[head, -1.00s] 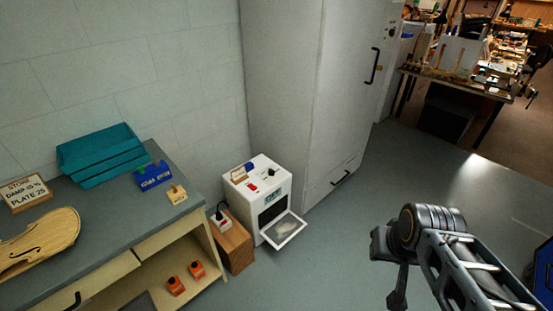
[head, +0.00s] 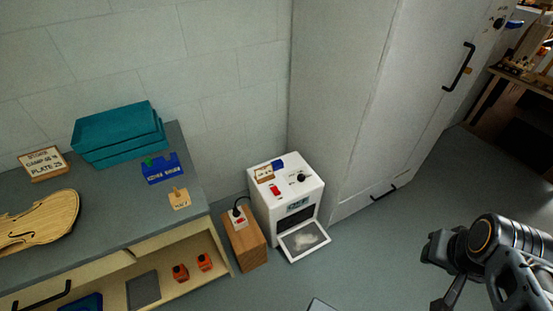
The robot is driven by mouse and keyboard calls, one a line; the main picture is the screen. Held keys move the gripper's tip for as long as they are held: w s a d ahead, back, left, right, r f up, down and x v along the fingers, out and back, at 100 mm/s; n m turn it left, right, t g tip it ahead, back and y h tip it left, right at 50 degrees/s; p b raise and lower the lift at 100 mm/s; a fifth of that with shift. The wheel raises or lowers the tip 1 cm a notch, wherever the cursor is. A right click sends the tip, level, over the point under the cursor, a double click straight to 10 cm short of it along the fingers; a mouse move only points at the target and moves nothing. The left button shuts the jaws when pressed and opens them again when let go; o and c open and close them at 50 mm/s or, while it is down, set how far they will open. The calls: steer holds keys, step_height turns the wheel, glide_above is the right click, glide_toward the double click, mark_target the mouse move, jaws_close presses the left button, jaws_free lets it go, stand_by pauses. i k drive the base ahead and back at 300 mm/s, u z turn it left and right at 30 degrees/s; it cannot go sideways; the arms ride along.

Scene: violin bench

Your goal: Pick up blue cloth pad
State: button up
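I cannot tell for sure which blue thing is the cloth pad. A blue block with lettering (head: 162,170) stands on the bench. A flat blue thing (head: 82,302) shows partly on the shelf below, cut off by the picture edge. My gripper (head: 440,275) is at the lower right over the floor, away from all of these. I see nothing held in it, but its fingertips are not clear.
The white machine (head: 262,208) has its front flap (head: 303,239) hanging open. A wooden box (head: 244,240) stands beside it, next to the bench (head: 110,228). A tall grey cabinet (head: 355,100) is behind. The floor (head: 375,250) between machine and gripper is mostly clear.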

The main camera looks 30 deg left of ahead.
mark_target(278, 164)
steer(key=u, duration=0.5)
steer(key=i, duration=0.75)
steer(key=u, duration=1.1)
steer(key=i, duration=0.3)
steer(key=u, duration=0.3)
